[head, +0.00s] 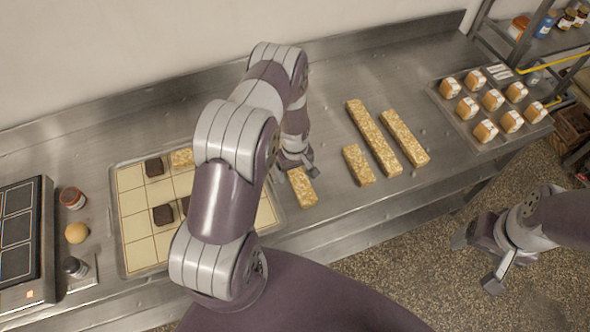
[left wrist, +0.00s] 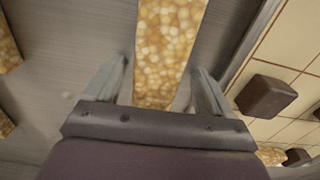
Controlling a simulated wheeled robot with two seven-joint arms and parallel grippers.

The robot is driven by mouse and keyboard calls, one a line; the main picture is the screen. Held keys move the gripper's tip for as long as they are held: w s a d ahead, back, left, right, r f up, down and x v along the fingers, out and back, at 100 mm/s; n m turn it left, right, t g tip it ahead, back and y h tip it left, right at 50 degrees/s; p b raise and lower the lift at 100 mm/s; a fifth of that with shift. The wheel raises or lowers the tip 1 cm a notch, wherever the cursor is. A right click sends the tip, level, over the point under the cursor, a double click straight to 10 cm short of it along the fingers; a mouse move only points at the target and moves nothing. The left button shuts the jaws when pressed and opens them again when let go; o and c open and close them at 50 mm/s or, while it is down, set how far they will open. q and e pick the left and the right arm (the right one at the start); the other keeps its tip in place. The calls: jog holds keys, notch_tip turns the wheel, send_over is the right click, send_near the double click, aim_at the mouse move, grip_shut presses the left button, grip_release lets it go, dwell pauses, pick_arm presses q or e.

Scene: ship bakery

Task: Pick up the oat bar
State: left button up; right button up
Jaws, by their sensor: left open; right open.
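A short golden oat bar (head: 302,188) lies on the steel counter, right of the gridded tray. My left gripper (head: 297,160) is at its far end, partly hidden by my arm. In the left wrist view the oat bar (left wrist: 168,45) runs between the two spread fingers of the left gripper (left wrist: 160,72), with a gap on each side. Another short oat bar (head: 358,165) and two long ones (head: 372,141) (head: 404,138) lie further right. My right gripper (head: 478,262) is open and empty over the floor, off the counter's front edge.
The gridded tray (head: 135,230) holds dark square pieces (head: 163,214) and an oat piece (head: 181,158). A tray (head: 463,122) of several white-topped pieces stands at right.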

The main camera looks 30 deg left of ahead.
pick_arm(q)
jog(key=shift+w+f, duration=0.1)
jog(key=shift+w, duration=0.05)
jog(key=c, duration=1.4)
